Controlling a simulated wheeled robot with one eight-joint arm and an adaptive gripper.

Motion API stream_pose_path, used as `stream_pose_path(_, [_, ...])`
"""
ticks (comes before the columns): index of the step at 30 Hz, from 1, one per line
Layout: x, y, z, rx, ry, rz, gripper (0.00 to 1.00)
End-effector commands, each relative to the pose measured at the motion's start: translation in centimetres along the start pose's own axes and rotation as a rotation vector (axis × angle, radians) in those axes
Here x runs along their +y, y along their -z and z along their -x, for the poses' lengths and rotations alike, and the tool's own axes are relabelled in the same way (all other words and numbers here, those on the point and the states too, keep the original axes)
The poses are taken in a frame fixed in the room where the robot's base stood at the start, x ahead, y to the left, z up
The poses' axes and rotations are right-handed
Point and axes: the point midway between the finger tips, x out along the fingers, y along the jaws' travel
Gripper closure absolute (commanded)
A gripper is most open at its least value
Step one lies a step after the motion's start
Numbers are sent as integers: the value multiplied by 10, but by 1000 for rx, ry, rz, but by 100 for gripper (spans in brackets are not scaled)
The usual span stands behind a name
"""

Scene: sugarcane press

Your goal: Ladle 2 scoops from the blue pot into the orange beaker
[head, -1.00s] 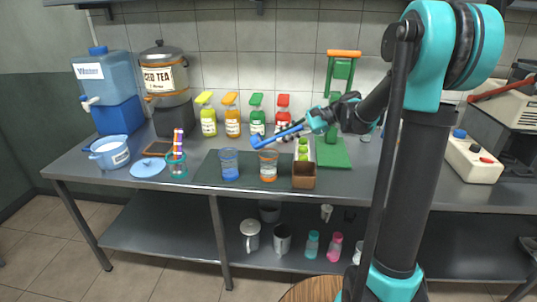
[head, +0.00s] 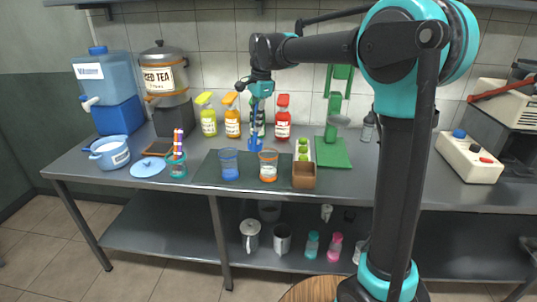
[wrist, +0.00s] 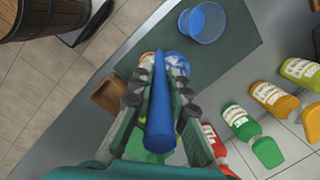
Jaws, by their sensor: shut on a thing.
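My gripper (head: 260,92) is shut on the handle of a blue ladle (head: 255,125), which hangs upright with its bowl low, just behind and left of the orange beaker's rim in the head view. In the wrist view my gripper (wrist: 158,100) clasps the blue ladle handle (wrist: 160,115). The orange beaker (head: 268,172) stands on the dark mat; in the wrist view it is mostly hidden behind the fingers and ladle. The blue pot (head: 110,156) stands at the left of the counter without its lid.
A blue beaker (head: 229,168) stands left of the orange one, also in the wrist view (wrist: 206,22). A brown box (head: 304,178) is to the right. Bottles (head: 232,123) line the back.

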Motion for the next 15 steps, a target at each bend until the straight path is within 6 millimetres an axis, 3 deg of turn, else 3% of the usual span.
stream_pose_path(3, [-7, -10, -3, 84, -58, 5, 100])
stream_pose_path(15, [-7, -10, 0, 99, -68, 0, 100])
